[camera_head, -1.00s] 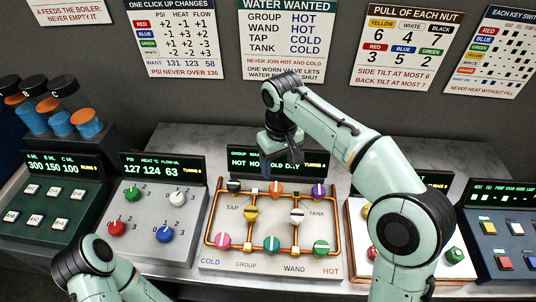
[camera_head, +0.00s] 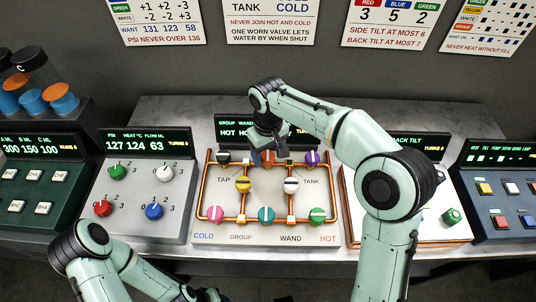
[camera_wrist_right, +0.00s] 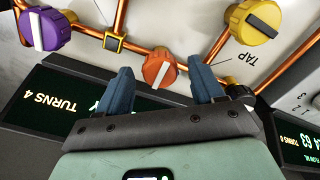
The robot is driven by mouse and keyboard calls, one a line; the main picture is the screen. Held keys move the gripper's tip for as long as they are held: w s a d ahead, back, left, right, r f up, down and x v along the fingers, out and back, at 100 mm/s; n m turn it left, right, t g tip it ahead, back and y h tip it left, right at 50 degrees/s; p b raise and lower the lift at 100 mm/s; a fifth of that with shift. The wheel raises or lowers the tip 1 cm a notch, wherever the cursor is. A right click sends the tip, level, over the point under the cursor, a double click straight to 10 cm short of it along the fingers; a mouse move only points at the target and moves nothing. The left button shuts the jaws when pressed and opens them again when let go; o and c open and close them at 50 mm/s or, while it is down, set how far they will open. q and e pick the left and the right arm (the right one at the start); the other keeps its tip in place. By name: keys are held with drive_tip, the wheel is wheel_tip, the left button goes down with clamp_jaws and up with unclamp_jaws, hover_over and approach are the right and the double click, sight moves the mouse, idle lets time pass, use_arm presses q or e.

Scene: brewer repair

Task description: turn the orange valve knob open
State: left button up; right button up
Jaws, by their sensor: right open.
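The orange valve knob (camera_wrist_right: 160,70) sits on the copper pipe at the top middle of the valve panel (camera_head: 265,238). It has a white bar across its face, and in the right wrist view the bar looks roughly crosswise to the pipe. In the head view the orange knob (camera_head: 268,159) is partly hidden by my right gripper (camera_head: 270,150). In the right wrist view my right gripper (camera_wrist_right: 162,85) is open, its two blue fingers on either side of the knob; I cannot tell whether they touch it. My left arm shows at the lower left, but its fingers are not clear.
On the panel are a purple knob (camera_head: 312,158), a yellow knob (camera_head: 243,184), a pink knob (camera_head: 213,214), a teal knob (camera_head: 266,215) and a green knob (camera_head: 317,216). A display (camera_head: 232,132) stands behind. Other consoles flank the panel on both sides.

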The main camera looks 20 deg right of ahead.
drive_tip(key=shift+f, duration=0.4)
drive_tip(key=c, duration=1.1)
drive_tip(key=shift+o, duration=0.2)
